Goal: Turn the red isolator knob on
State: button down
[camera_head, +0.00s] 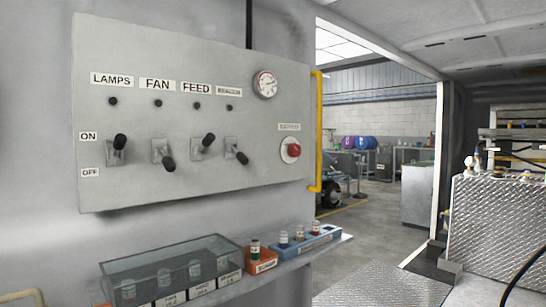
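The red isolator knob (293,150) sits on a pale round plate at the right end of the grey wall panel (230,75). A small label (289,127) above it is too small to read surely. The knob's exact turn position cannot be told. My gripper is not in this view, and nothing touches the knob.
Toggle levers for lamps (119,143), fan (168,162), feed (207,141) and one more (241,157) share the panel with a gauge (265,84). A yellow rail (317,130) stands right of the knob. Below, a shelf (335,241) carries a clear-lidded box (170,262) and small bottles.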

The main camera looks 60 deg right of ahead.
aim_at(295, 150)
jog(key=z, duration=1.8)
jog(key=i+l+z, duration=0.1)
jog(key=i+z, duration=0.35)
jog(key=i, duration=0.65)
